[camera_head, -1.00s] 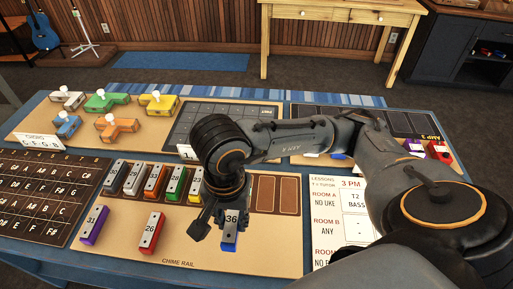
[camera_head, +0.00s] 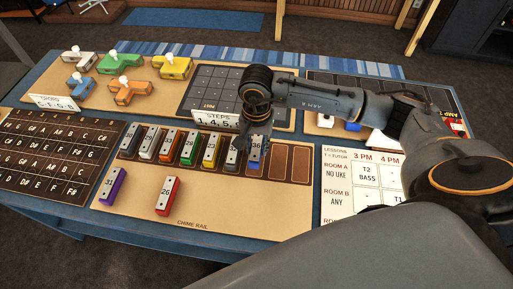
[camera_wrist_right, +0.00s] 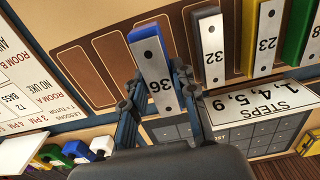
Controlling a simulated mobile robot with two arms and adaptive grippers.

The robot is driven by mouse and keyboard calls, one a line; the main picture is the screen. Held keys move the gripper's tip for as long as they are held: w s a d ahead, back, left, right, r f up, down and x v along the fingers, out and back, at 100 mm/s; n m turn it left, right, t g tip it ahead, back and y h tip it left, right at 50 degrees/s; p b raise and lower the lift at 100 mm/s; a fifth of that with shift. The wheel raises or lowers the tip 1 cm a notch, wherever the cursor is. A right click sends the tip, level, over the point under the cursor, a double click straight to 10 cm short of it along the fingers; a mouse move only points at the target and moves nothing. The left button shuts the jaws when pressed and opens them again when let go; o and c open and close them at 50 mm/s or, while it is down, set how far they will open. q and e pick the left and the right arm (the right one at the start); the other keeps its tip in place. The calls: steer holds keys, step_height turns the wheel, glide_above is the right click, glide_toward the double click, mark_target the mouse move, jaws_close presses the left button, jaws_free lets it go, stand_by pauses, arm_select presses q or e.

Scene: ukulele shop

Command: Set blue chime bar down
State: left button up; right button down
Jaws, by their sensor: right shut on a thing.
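The blue chime bar (camera_head: 254,161), with a grey top plate marked 36, is held in my right gripper (camera_head: 258,136). It is upright in line with the row of bars on the chime rail (camera_head: 275,205), just right of the grey bar 32 (camera_head: 233,153). The right wrist view shows the blue chime bar (camera_wrist_right: 143,48) between the two fingers of the gripper (camera_wrist_right: 155,88), at the dark slots beside bar 32 (camera_wrist_right: 210,45). I cannot tell whether its underside touches the rail. My left gripper is not in view.
Empty brown slots (camera_head: 298,163) lie right of the blue bar. A purple bar (camera_head: 112,187) and a red bar (camera_head: 167,196) lie loose in front of the row. A white steps card (camera_head: 215,119) stands behind the row. A lessons board (camera_head: 350,190) is at right.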

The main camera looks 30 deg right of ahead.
mark_target(257, 151)
steer(key=shift+w+d+f, duration=0.1)
steer(key=shift+w+f, duration=0.1)
steer(key=shift+f, duration=0.1)
step_height(257, 151, down, 3)
steer(key=shift+w+p, duration=0.1)
steer(key=shift+p, duration=0.8)
steer(key=shift+f, duration=0.2)
steer(key=shift+f+b, duration=0.2)
steer(key=shift+b, duration=0.15)
steer(key=c, duration=1.1)
jaws_free()
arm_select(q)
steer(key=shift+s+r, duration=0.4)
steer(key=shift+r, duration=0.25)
arm_select(e)
steer(key=shift+o, duration=0.2)
steer(key=shift+r, duration=0.1)
